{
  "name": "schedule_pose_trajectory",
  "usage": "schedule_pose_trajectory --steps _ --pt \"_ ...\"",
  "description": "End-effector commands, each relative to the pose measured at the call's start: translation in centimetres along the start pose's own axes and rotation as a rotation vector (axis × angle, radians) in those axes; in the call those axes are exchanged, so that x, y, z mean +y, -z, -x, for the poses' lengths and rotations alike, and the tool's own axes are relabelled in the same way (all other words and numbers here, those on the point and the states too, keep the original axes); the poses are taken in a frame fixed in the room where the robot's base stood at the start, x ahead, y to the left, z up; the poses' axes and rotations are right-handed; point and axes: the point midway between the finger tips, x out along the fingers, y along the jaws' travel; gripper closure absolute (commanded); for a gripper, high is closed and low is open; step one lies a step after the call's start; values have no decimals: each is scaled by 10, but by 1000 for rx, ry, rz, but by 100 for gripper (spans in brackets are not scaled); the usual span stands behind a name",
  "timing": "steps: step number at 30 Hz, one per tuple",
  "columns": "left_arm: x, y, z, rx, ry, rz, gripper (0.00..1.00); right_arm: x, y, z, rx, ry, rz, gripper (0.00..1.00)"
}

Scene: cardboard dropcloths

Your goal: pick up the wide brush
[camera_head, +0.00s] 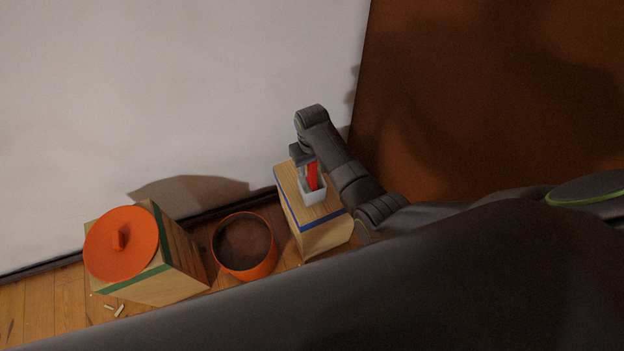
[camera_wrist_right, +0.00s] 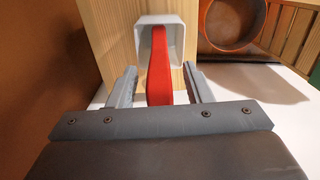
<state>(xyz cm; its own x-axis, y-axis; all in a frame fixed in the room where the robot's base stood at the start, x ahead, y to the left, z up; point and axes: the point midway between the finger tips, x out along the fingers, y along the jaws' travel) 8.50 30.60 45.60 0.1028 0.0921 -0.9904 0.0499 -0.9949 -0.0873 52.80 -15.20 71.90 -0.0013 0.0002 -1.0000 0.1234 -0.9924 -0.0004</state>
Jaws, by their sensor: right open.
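A red handle, which I take to be the wide brush (camera_head: 313,176), stands in a small white square holder (camera_head: 314,196) on top of a wooden box with a blue stripe (camera_head: 322,221). The brush's lower end is hidden inside the holder. In the right wrist view the red brush handle (camera_wrist_right: 160,78) runs from the white holder (camera_wrist_right: 145,42) to between my gripper's fingers. My right gripper (camera_wrist_right: 160,88) is open, one finger on each side of the handle, with visible gaps. In the head view the right gripper (camera_head: 301,154) is at the handle's upper end. My left gripper is not in view.
An orange pot (camera_head: 262,268) stands left of the wooden box. Further left is a green-striped wooden box (camera_head: 172,278) with an orange lid (camera_head: 115,252) on it. Small pale pieces (camera_head: 115,310) lie on the floor. A white wall (camera_head: 150,90) rises behind.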

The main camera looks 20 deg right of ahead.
Motion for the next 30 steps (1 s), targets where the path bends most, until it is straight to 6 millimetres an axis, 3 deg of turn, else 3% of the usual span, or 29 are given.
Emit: schedule_pose_trajectory --steps 8,18,30 --pt "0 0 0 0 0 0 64 0 0 -2 1 0 0 56" --pt "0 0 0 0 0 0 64 0 0 -2 1 0 0 100" --pt "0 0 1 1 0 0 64 0 0 2 2 0 0 100"
